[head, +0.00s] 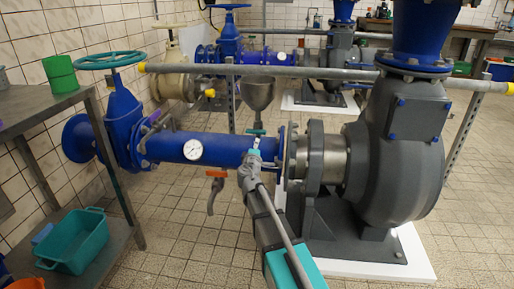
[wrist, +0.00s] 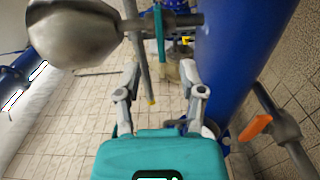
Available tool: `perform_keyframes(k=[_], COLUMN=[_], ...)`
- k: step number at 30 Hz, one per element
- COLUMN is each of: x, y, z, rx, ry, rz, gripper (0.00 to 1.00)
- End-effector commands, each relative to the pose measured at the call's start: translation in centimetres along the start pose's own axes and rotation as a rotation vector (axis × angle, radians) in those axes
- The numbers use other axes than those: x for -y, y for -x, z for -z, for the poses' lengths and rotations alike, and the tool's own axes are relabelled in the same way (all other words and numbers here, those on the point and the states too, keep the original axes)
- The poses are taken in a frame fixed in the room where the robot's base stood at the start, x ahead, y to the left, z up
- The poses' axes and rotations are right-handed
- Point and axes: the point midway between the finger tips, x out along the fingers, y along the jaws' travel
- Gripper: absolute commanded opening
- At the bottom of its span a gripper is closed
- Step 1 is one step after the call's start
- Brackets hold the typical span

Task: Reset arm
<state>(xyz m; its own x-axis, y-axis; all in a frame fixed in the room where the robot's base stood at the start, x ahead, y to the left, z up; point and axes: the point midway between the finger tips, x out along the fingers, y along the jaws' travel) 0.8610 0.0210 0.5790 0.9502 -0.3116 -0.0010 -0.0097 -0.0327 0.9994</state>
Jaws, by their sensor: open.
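My gripper (head: 256,146) is in front of the right part of the blue pipe (head: 228,148) in the head view, at the end of my outstretched arm. In the wrist view my gripper (wrist: 161,80) shows two grey fingers spread apart with nothing between them. The blue pipe (wrist: 232,60) runs close along the right there. I cannot tell whether a finger touches it.
A grey funnel (head: 258,94) with a teal handle (wrist: 159,34) is close above. A valve with an orange handle (head: 216,174) hangs below the pipe. The grey pump (head: 400,150) stands right. A metal shelf (head: 45,108) with a teal crate (head: 76,262) stands left.

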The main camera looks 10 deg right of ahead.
Motion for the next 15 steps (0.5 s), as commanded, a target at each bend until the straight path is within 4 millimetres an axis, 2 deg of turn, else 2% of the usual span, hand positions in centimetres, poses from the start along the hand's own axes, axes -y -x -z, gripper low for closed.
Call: perform_keyframes(k=[8, 11, 15], x=[-0.2, -0.4, -0.4], y=[0.3, 0.7, 1.9], z=[-0.7, -1.9, -4.5], rx=[0.023, 0.063, 0.159], ry=[-0.025, -0.068, -0.167], rz=[0.012, 0.033, 0.090], gripper=[0.51, 0.51, 0.51])
